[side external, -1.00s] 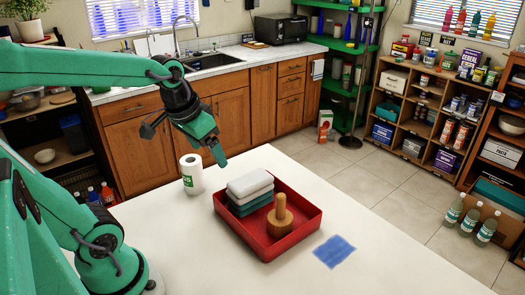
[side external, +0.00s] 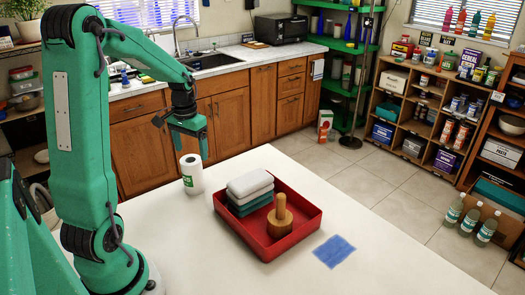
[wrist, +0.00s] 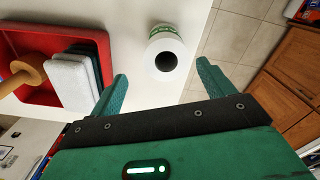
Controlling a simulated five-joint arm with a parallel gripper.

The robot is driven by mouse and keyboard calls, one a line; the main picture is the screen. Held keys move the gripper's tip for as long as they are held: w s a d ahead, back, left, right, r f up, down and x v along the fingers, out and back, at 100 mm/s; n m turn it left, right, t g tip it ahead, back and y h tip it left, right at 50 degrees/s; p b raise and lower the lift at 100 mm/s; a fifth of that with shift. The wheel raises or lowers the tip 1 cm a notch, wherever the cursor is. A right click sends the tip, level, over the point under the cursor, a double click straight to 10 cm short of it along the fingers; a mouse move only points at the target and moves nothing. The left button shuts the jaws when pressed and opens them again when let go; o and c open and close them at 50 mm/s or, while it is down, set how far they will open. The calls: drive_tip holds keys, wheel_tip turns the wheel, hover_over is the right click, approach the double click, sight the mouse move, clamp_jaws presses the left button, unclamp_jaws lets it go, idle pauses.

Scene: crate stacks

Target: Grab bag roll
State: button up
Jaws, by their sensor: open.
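The bag roll (side external: 191,174) is a white roll with a green label, standing upright on the white table left of the red tray. In the wrist view the bag roll (wrist: 180,36) shows its dark hollow core from above, beyond my fingertips and roughly centred between them. My gripper (side external: 191,148) is above the roll, pointing down. In the wrist view my gripper (wrist: 162,73) has its two green fingers spread apart with nothing between them.
A red tray (side external: 295,237) right of the roll holds stacked white and teal folded cloths (side external: 250,186) and a wooden piece with a peg (side external: 280,218). A blue cloth (side external: 334,251) lies flat nearby. The table's far edge is close behind the roll.

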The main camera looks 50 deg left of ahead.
sight(192, 168)
drive_tip(key=shift+s+a+f, duration=0.1)
drive_tip(key=shift+a+f, duration=0.05)
drive_tip(key=shift+f, duration=1.2)
drive_tip(key=shift+a+f, duration=0.15)
drive_tip(key=shift+f, duration=1.25)
drive_tip(key=shift+s+a+f, duration=0.1)
drive_tip(key=shift+a+f, duration=0.05)
drive_tip(key=shift+f, duration=1.2)
drive_tip(key=c, duration=1.1)
wheel_tip(192, 168, up, 10)
drive_tip(key=shift+w, duration=0.1)
